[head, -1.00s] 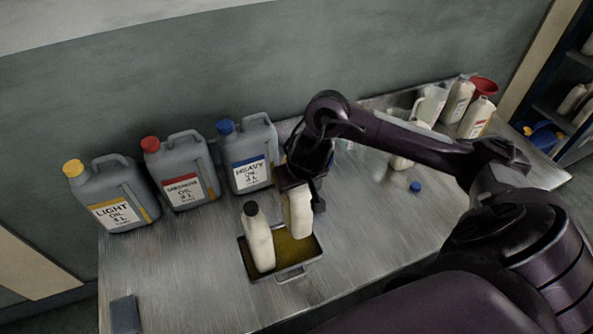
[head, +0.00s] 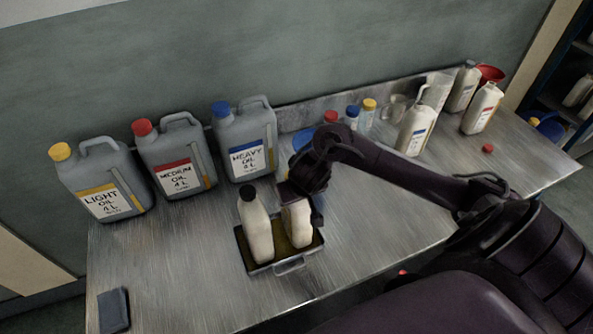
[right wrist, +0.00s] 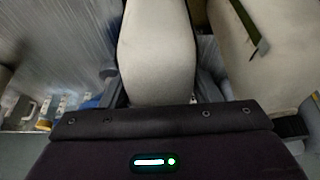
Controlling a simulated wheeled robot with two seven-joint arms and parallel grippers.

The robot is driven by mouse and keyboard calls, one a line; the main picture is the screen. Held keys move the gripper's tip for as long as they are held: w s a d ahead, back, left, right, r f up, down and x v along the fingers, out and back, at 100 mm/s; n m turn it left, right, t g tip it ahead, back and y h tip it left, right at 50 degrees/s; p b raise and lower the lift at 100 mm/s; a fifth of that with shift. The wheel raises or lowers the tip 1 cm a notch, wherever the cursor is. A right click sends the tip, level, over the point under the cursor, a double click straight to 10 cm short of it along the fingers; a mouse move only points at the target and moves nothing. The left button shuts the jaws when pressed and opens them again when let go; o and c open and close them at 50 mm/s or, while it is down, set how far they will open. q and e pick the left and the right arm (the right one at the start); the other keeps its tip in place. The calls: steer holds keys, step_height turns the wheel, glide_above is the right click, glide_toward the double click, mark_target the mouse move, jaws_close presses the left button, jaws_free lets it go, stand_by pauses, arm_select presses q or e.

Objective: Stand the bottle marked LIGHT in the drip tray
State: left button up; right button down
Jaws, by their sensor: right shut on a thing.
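The black metal drip tray (head: 290,268) stands on the bench, with a dark yellow floor. My right gripper (head: 301,197) is shut on a cream bottle (head: 297,225) at the tray's right side. This bottle looks upright, and its base is inside the tray walls; I cannot tell whether it touches the floor. Its top is hidden by the gripper, and no label shows. In the right wrist view the held bottle (right wrist: 157,50) fills the space between the fingers. A second cream bottle (head: 257,232) with a black cap stands at its left in the tray. My left gripper is not in view.
Grey jugs marked LIGHT (head: 103,186), MEDIUM (head: 174,160) and HEAVY (head: 246,144) stand along the wall. More cream bottles (head: 415,133) and a red funnel (head: 491,74) are at the right. A dark flat block (head: 113,310) lies front left. Bench left of the tray is clear.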

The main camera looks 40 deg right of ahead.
stand_by(0.3)
steer(key=shift+c, duration=2.4)
jaws_free()
steer(key=shift+s, duration=0.1)
steer(key=p+v, duration=0.6)
steer(key=v, duration=0.6)
steer(key=shift+a, duration=0.1)
